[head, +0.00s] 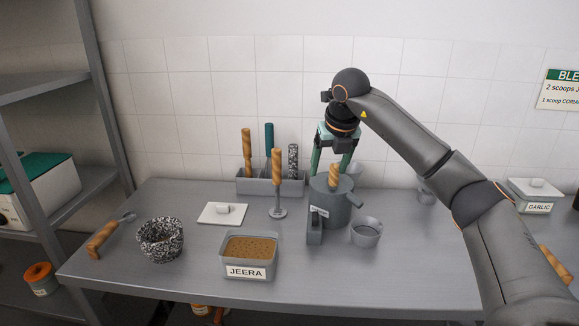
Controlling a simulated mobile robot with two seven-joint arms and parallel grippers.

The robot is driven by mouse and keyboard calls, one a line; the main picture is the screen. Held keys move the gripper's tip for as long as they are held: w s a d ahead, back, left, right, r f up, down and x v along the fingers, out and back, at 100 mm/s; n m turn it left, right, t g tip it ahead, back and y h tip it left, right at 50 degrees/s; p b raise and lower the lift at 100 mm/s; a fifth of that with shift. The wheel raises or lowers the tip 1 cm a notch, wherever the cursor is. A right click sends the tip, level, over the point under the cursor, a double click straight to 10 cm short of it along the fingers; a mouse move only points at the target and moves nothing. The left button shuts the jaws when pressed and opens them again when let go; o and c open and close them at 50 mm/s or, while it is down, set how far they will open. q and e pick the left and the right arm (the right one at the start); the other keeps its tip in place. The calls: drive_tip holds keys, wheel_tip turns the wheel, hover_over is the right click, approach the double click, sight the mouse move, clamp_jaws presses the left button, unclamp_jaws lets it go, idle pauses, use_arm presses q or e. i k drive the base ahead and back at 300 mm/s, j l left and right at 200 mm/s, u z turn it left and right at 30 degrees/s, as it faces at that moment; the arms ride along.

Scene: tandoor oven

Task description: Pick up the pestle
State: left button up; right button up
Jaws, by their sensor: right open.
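A speckled black-and-white stone rod (293,160), which looks like the pestle, stands upright in the right part of a grey caddy (256,187) at the back of the table. A matching speckled mortar (160,240) stands at the front left. My right gripper (331,168) points down with its green fingers apart, to the right of the rod and not touching it. It is over a grey pot (338,208), from which a twisted wooden handle (334,176) rises between or just in front of the fingers. I cannot tell whether they touch it. My left gripper is not in view.
The caddy also holds a wooden handle (247,150) and a dark green rod (269,145). A wooden-handled tool (277,175) stands in front. A JEERA box (249,256), white lid (222,213), grey cup (366,232) and scoop (103,238) are on the table (200,282).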

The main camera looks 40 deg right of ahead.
sight(292, 147)
drive_tip(key=i+l, duration=0.2)
drive_tip(key=i, duration=0.2)
drive_tip(key=i+l, duration=0.15)
drive_tip(key=i, duration=0.25)
